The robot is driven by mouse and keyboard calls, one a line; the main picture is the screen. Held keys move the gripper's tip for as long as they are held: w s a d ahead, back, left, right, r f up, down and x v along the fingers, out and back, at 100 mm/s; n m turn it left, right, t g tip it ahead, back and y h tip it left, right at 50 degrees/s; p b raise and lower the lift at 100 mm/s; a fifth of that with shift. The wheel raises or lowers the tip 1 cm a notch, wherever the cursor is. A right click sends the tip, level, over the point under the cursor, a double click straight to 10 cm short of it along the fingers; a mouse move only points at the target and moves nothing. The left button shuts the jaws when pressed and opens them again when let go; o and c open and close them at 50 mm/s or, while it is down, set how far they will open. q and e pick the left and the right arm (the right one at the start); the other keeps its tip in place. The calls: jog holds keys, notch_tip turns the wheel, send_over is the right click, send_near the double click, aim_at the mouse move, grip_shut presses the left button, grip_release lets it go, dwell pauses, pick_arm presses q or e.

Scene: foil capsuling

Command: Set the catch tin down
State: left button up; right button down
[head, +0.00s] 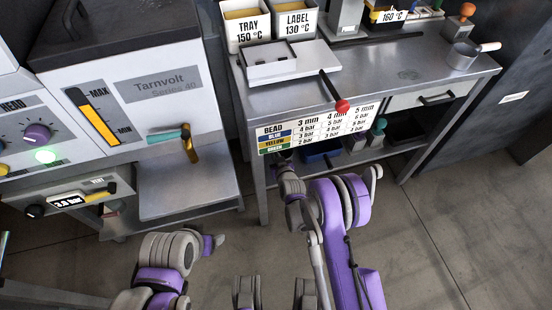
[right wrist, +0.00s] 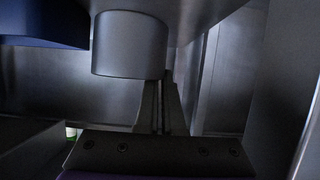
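In the right wrist view a plain grey metal cylinder, which I take to be the catch tin (right wrist: 129,45), hangs just beyond my right gripper (right wrist: 158,82). The two fingers are close together, and their tips meet the tin's lower right side; the exact contact is hidden. In the head view my right gripper (head: 283,158) is low at the bench's front left leg, below the bead chart; the tin cannot be made out there. My left gripper (head: 219,240) is over the floor in front of the machine, apart from everything, its fingers too small to read.
The bench (head: 385,75) has a lower shelf with a blue bin (head: 322,154). A metal pan with a pale handle (head: 462,56) stands on its right end. The Tarnvolt machine (head: 150,85) and its metal ledge (head: 185,190) are at left. Floor at right is clear.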

aim_at(283, 155)
jog(key=shift+f, duration=1.5)
jog(key=shift+f+b, duration=0.1)
jog(key=shift+b, duration=0.2)
jog(key=c, duration=1)
grip_release()
